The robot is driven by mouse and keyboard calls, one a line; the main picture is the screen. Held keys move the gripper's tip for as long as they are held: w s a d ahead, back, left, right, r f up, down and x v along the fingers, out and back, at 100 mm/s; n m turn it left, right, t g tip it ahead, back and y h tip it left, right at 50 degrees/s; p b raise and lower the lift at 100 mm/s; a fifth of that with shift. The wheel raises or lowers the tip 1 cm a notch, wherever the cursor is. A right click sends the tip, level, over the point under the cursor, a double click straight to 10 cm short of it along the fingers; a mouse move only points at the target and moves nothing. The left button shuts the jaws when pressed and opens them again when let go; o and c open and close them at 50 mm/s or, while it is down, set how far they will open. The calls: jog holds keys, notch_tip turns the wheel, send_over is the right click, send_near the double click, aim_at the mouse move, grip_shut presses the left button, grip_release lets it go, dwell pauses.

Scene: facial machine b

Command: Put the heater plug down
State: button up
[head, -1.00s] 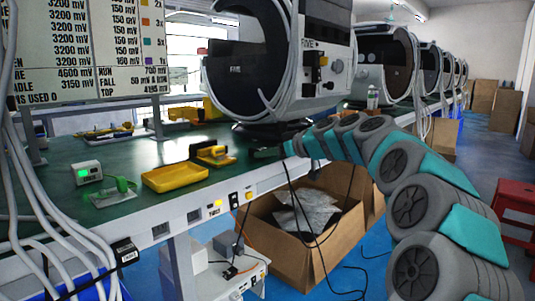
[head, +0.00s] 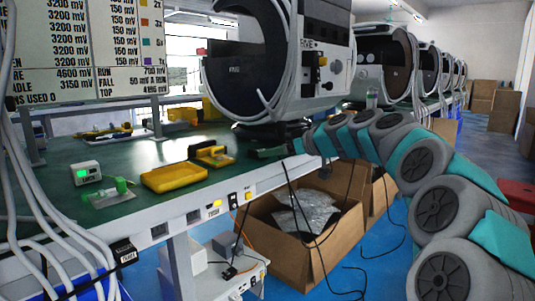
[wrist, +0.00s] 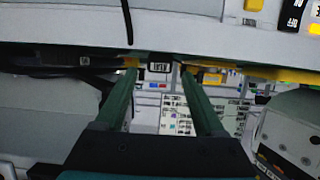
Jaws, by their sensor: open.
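My gripper (head: 262,153) is at the front edge of the green bench top (head: 150,150), just below the large black-and-white round machine (head: 265,60). In the wrist view, its two green fingers (wrist: 158,74) stand apart with nothing visibly held between them. A small dark-framed label (wrist: 159,67) shows beyond the fingertips. I cannot make out the heater plug for certain in either view. A thin black cable (head: 291,190) hangs down the bench front near my gripper; its upper end is hidden. A black cable (wrist: 127,22) also crosses the top of the wrist view.
A yellow tray (head: 174,179), a yellow-and-black tool (head: 211,153), a small white meter (head: 86,173) and a green fixture (head: 108,192) lie on the bench left of my gripper. An open cardboard box (head: 295,240) stands on the blue floor below.

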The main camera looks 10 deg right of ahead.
jog(key=v, duration=0.8)
jog(key=shift+s+d, duration=0.15)
jog(key=shift+s, duration=0.05)
jog(key=s+a+f+m+g+h, duration=0.15)
jog(key=s+a+f+g, duration=0.55)
jog(key=s+a+f, duration=1)
jog(key=s+d+f+m+g+h, duration=0.2)
jog(key=s+f, duration=0.3)
jog(key=s, duration=0.4)
jog(key=s+d+f+m+g+h, duration=0.1)
jog(key=s+d+f, duration=0.3)
jog(key=s, duration=0.6)
jog(key=s+d+f+m+g+h, duration=0.2)
jog(key=s+f, duration=0.4)
jog(key=s, duration=0.3)
jog(key=shift+s+d+f+m+g+h, duration=0.4)
jog(key=shift+d+g+h, duration=0.2)
jog(key=shift+d+h, duration=0.3)
jog(key=shift+r, duration=0.1)
